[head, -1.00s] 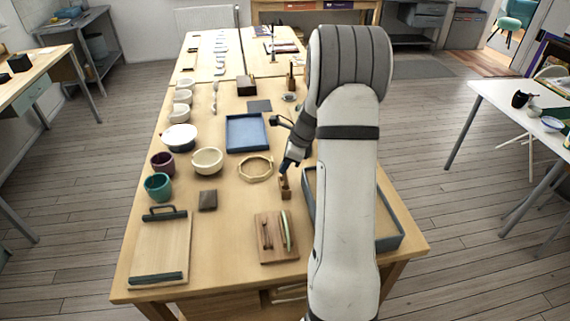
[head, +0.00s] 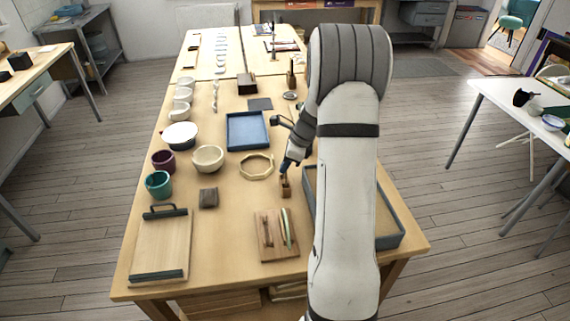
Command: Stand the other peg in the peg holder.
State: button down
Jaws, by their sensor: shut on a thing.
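The peg holder (head: 286,192) looks like a small brown wooden block on the table, just left of the sand-coloured tray. My gripper (head: 285,173) points down right above it. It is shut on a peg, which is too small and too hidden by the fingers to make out. I cannot tell how far the peg is in the holder, or whether another peg stands there.
The grey-rimmed tray (head: 391,242) stands close on the right, partly behind my arm. An octagonal wooden ring (head: 256,167) lies left of my gripper. A board with tools (head: 277,251) lies nearer. Bowls, cups and a blue tray (head: 247,131) stand further left and back.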

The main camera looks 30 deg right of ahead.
aim_at(286, 184)
jog(key=shift+f+b, duration=1.15)
jog(key=shift+f, duration=1.1)
dwell(1.8)
jog(key=c, duration=1.5)
grip_release()
jog(key=shift+o, duration=0.2)
jog(key=o, duration=0.4)
jog(key=shift+r, duration=0.15)
jog(key=shift+r+p, duration=2.65)
jog(key=shift+r, duration=0.25)
